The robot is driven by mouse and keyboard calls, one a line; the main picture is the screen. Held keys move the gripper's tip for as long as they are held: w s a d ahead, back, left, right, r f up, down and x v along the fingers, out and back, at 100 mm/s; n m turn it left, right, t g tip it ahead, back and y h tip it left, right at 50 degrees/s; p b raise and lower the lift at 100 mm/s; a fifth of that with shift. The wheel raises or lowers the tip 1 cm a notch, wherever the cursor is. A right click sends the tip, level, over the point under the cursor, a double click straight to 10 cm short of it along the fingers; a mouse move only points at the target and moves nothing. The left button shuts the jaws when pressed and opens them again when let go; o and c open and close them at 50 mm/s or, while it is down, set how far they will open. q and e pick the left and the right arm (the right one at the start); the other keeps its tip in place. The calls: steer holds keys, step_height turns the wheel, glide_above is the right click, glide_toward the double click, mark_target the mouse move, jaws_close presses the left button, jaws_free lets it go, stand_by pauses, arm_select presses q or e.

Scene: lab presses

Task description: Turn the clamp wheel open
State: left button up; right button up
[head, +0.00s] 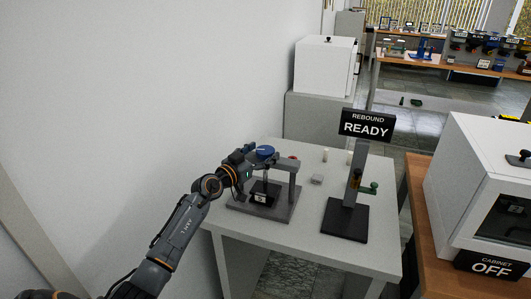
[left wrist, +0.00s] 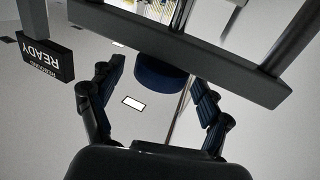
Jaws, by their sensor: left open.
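The clamp wheel (head: 264,151) is a blue disc on top of a grey press frame (head: 292,178) on the white table. In the left wrist view, the wheel (left wrist: 160,82) is dark blue, with a dark crossbar (left wrist: 185,45) crossing the picture by it. My left gripper (head: 243,161) is close to the left side of the wheel. Its two fingers (left wrist: 157,98) are open and spread on either side of the wheel in the wrist view. I cannot tell whether either finger touches it. My right gripper is in neither view.
A rebound stand (head: 355,185) with a READY sign (head: 367,124) stands right of the press. A small grey block (head: 317,180) lies between them. A white cabinet (head: 480,180) with an OFF sign (head: 487,264) is at the right. A bare wall (head: 110,100) rises at the left.

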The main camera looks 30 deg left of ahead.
arm_select(q)
steer(key=shift+w, duration=0.9)
